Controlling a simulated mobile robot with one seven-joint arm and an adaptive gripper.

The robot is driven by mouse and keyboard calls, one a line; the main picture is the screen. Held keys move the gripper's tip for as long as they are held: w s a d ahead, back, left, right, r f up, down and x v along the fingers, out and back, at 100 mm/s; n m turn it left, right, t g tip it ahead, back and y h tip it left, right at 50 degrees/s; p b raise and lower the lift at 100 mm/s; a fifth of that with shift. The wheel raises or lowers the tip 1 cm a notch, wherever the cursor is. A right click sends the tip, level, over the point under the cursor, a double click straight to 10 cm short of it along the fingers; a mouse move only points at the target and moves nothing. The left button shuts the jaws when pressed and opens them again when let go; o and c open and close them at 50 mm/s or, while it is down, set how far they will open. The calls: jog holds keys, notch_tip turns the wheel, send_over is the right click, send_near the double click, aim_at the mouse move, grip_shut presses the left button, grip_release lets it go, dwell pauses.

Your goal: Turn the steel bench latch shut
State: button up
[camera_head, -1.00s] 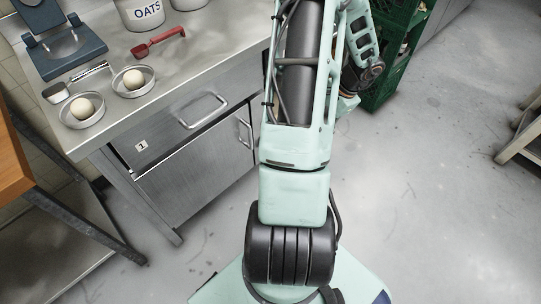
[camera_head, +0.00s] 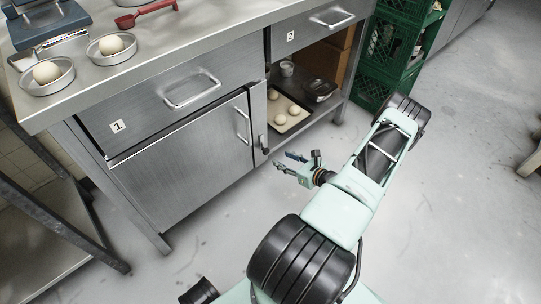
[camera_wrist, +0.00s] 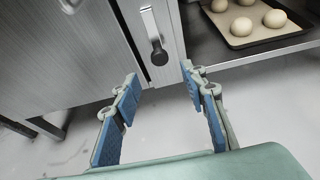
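The steel bench latch (camera_wrist: 150,24) is on the narrow steel post at the right edge of the closed cupboard door. Its lever hangs down and ends in a dark round knob (camera_wrist: 159,57). The knob also shows small in the head view (camera_head: 265,150). My gripper (camera_head: 283,161) is in front of the post, to the right of and slightly below the knob in the head view. In the wrist view my gripper (camera_wrist: 160,80) is open and empty. Its two blue-padded fingers stand apart, with the knob ahead between them, untouched as far as I can see.
The cupboard door (camera_head: 185,165) has a bar handle (camera_head: 242,125). Drawer 1's handle (camera_head: 192,92) sticks out above. Right of the post is an open shelf with a tray (camera_head: 302,119) of dough balls. Green crates (camera_head: 385,65) stand at the right. The floor in front is clear.

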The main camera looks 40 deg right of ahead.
aim_at(267, 152)
jog(key=b+x, duration=0.3)
jog(key=x, duration=0.7)
jog(key=shift+s, duration=0.1)
grip_shut()
